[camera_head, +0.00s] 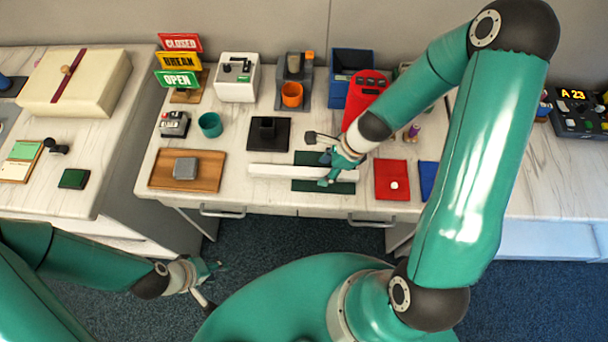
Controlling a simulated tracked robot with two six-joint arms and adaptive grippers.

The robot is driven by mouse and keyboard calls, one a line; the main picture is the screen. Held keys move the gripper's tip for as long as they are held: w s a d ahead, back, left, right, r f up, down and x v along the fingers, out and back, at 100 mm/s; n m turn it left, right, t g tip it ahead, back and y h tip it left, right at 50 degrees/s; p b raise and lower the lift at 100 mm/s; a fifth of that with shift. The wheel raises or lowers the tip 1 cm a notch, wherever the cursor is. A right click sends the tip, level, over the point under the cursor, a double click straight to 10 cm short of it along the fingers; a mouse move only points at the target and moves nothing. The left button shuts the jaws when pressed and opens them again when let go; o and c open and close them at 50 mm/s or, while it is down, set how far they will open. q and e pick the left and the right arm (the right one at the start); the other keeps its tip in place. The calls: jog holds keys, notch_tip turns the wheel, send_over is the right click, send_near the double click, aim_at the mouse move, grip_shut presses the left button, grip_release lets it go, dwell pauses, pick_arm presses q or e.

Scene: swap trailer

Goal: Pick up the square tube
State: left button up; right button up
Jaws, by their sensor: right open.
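The square tube (285,171) is a long white bar. It lies sideways on the white worktop, partly across a dark green mat (308,186). My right gripper (326,161) is open over the right part of the tube and hides some of it. I cannot tell whether its fingers touch the tube. My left gripper (212,285) is low over the floor in front of the desk, empty, with its fingers apart.
A wooden tray (213,171) with a grey block is left of the tube. A black stand (268,134) is behind it. A red mat (391,180) with a white round thing is to the right. Signs, machines and a blue bin (351,64) line the back.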

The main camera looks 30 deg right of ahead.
jog(key=shift+w+a+f, duration=0.15)
jog(key=shift+f, duration=0.4)
pick_arm(q)
jog(key=shift+f, duration=0.4)
pick_arm(e)
jog(key=shift+r, duration=0.1)
grip_shut()
pick_arm(q)
jog(key=shift+r, duration=0.1)
pick_arm(e)
notch_tip(320, 180, up, 9)
jog(key=p, duration=0.7)
pick_arm(q)
notch_tip(320, 180, up, 6)
jog(key=shift+r, duration=0.25)
pick_arm(e)
notch_tip(320, 180, up, 11)
